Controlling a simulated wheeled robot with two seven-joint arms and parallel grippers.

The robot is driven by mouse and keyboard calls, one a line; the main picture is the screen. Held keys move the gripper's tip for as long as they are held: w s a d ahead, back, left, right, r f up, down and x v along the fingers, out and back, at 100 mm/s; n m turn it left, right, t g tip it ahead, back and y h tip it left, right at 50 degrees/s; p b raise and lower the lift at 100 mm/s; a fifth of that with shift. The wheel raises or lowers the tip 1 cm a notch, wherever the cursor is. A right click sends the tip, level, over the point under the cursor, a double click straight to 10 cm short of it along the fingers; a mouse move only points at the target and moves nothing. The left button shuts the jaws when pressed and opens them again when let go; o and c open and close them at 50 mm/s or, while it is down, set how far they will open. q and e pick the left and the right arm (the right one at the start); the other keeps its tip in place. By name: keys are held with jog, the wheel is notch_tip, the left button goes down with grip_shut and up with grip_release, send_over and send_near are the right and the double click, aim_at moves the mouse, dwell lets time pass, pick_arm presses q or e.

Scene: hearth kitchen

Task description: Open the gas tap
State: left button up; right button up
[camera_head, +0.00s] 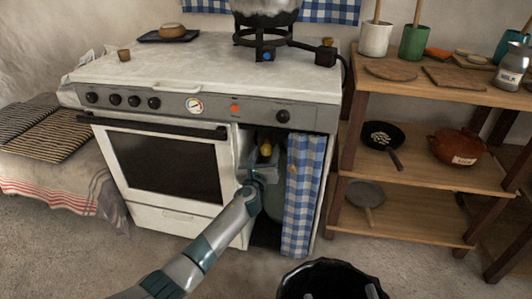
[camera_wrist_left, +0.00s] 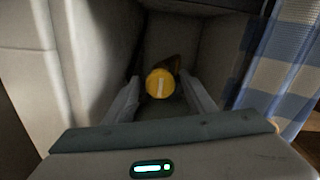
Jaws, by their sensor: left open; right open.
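The gas tap is a round yellow knob (camera_head: 266,149) inside the open compartment at the right of the stove. In the left wrist view the yellow knob (camera_wrist_left: 160,83) has a pale bar standing upright on its face. My left gripper (camera_head: 262,160) reaches into the compartment just in front of the knob. In the left wrist view its two fingers (camera_wrist_left: 161,98) are open, one to each side of the knob, with gaps visible on both sides. A grey-green gas bottle (camera_head: 300,190) stands partly hidden behind the checked curtain. My right gripper is not in view.
A blue-and-white checked curtain (camera_head: 304,195) hangs close at the right of the opening. The white stove (camera_head: 165,210) wall bounds the left. A wooden shelf (camera_head: 430,165) with pans stands further right. A black round container (camera_head: 325,272) is at the bottom.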

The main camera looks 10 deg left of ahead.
pick_arm(q)
jog(key=shift+c, duration=0.5)
jog(key=c, duration=0.9)
jog(key=shift+c, duration=0.2)
